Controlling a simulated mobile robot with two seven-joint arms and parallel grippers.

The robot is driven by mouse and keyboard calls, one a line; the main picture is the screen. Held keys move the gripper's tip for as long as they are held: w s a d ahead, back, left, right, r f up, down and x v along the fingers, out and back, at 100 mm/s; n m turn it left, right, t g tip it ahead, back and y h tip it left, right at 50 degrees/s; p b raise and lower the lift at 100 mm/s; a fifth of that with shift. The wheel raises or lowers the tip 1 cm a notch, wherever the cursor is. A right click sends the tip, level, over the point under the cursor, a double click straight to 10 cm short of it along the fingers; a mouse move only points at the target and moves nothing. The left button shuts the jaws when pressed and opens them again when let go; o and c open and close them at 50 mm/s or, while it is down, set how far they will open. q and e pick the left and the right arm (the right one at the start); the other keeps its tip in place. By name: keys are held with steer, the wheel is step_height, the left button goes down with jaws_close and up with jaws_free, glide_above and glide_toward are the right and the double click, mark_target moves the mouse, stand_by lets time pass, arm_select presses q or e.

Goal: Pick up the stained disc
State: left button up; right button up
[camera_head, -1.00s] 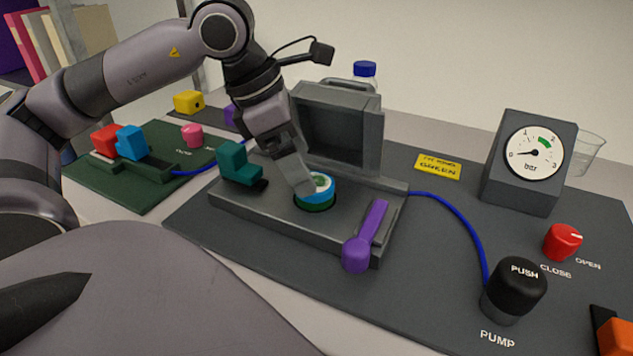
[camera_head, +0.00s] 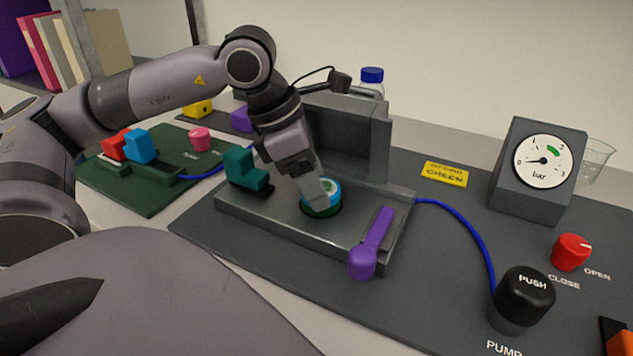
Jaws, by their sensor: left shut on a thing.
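The disc (camera_head: 334,190) has a blue and white rim and a pale top with a green mark, partly hidden by my fingers. It sits at or just above a dark green round seat (camera_head: 325,212) in the grey rig's base (camera_head: 290,222). I cannot tell whether it is clear of the seat. My left gripper (camera_head: 320,196) reaches down from the upper left and is shut on the disc. My right gripper is out of view.
The rig's raised grey lid (camera_head: 345,140) stands close behind. A purple lever (camera_head: 372,245) is at the front right, a teal block (camera_head: 245,170) at the left. Gauge box (camera_head: 532,190), red knob (camera_head: 571,252) and black pump button (camera_head: 522,298) are farther right.

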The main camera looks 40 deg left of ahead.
arm_select(q)
steer(key=shift+s+r, duration=0.15)
steer(key=shift+r, duration=0.15)
step_height(320, 180, up, 6)
steer(key=shift+d+r+p, duration=0.1)
steer(key=shift+p, duration=0.5)
steer(key=s+d+b, duration=0.3)
steer(key=s+b, duration=0.1)
steer(key=s, duration=0.5)
steer(key=s+d+b, duration=0.2)
steer(key=s+b, duration=0.1)
steer(key=s, duration=0.6)
steer(key=shift+s+d+b, duration=0.35)
steer(key=shift+d, duration=0.05)
